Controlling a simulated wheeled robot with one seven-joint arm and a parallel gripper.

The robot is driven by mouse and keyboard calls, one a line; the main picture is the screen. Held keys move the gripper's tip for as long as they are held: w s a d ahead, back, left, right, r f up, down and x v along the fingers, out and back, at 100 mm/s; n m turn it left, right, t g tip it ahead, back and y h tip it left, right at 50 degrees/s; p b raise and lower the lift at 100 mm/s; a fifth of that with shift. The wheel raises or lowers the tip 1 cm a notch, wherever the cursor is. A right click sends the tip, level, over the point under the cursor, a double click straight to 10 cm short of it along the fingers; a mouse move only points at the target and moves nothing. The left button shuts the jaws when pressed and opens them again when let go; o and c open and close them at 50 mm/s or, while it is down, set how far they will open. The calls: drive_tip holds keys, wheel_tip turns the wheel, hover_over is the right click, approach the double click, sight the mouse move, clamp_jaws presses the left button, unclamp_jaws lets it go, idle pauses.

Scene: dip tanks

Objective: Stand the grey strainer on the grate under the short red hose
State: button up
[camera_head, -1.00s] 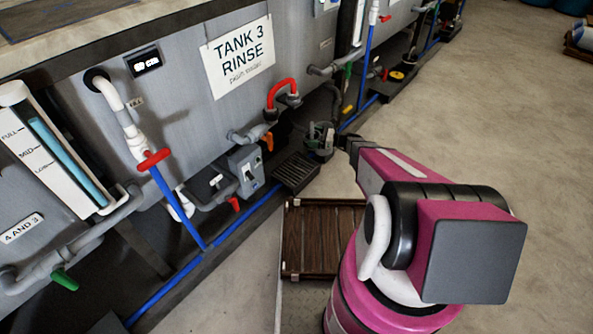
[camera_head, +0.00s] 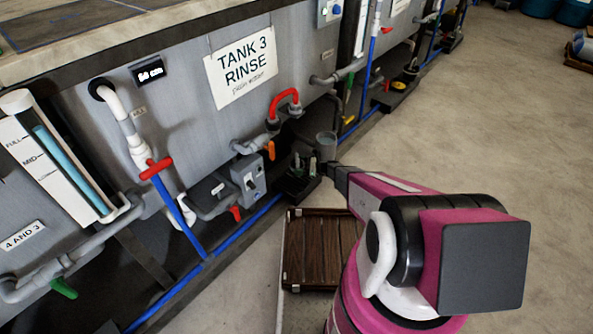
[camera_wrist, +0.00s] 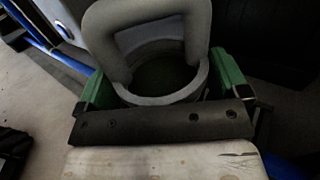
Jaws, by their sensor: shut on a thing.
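The strainer is hard to make out there. I cannot tell whether it touches the grate. The short red hose (camera_head: 283,100) curves out of the tank wall above and slightly left of my gripper.
A grey cup-like fitting (camera_head: 326,142) stands just behind my gripper. A grey switch box (camera_head: 247,180) and an orange lever (camera_head: 271,150) are close on the left. A brown slatted platform (camera_head: 318,250) lies in front. Open floor is on the right.

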sight(302, 164)
drive_tip(key=w, duration=0.1)
drive_tip(key=w+a+f, duration=0.1)
drive_tip(key=w+f, duration=0.1)
drive_tip(key=shift+w+a+f, duration=0.25)
drive_tip(key=shift+w, duration=0.15)
drive_tip(key=shift+f, duration=1.95)
drive_tip(key=shift+f, duration=0.25)
